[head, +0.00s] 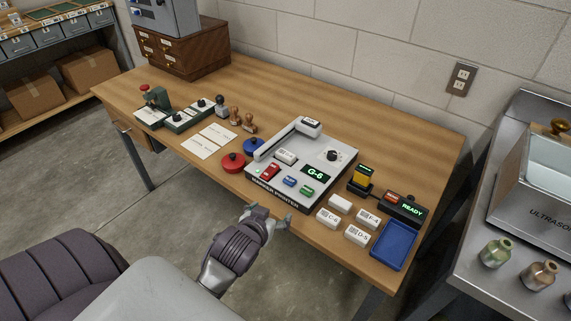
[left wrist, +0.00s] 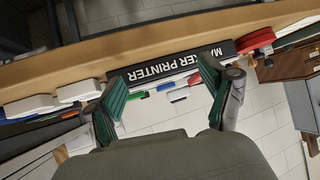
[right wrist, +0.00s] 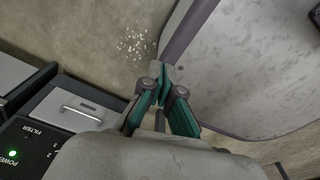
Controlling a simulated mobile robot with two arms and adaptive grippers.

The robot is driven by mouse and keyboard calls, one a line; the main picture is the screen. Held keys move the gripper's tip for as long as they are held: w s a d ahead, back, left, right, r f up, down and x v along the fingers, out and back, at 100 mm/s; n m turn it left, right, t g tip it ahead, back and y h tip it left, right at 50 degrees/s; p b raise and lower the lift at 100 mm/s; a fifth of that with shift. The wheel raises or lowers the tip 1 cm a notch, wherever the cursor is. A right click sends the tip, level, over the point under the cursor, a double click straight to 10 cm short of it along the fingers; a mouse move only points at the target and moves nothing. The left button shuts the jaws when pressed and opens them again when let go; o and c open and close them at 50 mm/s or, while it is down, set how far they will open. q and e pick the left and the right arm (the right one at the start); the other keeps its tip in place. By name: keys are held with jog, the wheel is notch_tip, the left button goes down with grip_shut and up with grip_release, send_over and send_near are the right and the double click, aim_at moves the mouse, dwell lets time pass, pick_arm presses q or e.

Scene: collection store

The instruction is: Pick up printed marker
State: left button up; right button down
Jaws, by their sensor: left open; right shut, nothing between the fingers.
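The marker printer (head: 318,172) stands at the table's front edge, its display reading G-6. A small white block (head: 286,157) sits on it below the lever arm; I cannot read any print on it. White marker blocks C-6 (head: 328,218), E-4 (head: 367,218) and D-5 (head: 356,236) lie to its right, with a plain white one (head: 340,203). My left gripper (head: 269,217) is open and empty in front of the printer, by the table edge; the left wrist view shows the printer's front (left wrist: 170,66) beyond its fingers (left wrist: 160,92). My right gripper (right wrist: 160,86) is shut and empty, away from the table.
A blue tray (head: 394,245) and a READY box (head: 402,209) stand at the table's right end. A steel bench (head: 470,245) is at right.

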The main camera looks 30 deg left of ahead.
pick_arm(q)
jog(key=w+a+r+t, duration=0.1)
jog(key=w+a+r+n+t+y, duration=0.1)
jog(key=w+r, duration=0.1)
jog(key=w+a+r+t, duration=0.1)
jog(key=w+a+r, duration=0.1)
jog(key=shift+w+y, duration=0.15)
jog(key=shift+y, duration=0.15)
send_near(285, 156)
jog(key=x, duration=0.3)
jog(key=shift+a+f, duration=0.2)
jog(key=shift+x, duration=2.95)
jog(key=shift+d+r, duration=0.15)
jog(key=shift+r, duration=0.05)
jog(key=shift+c, duration=0.2)
jog(key=c, duration=0.8)
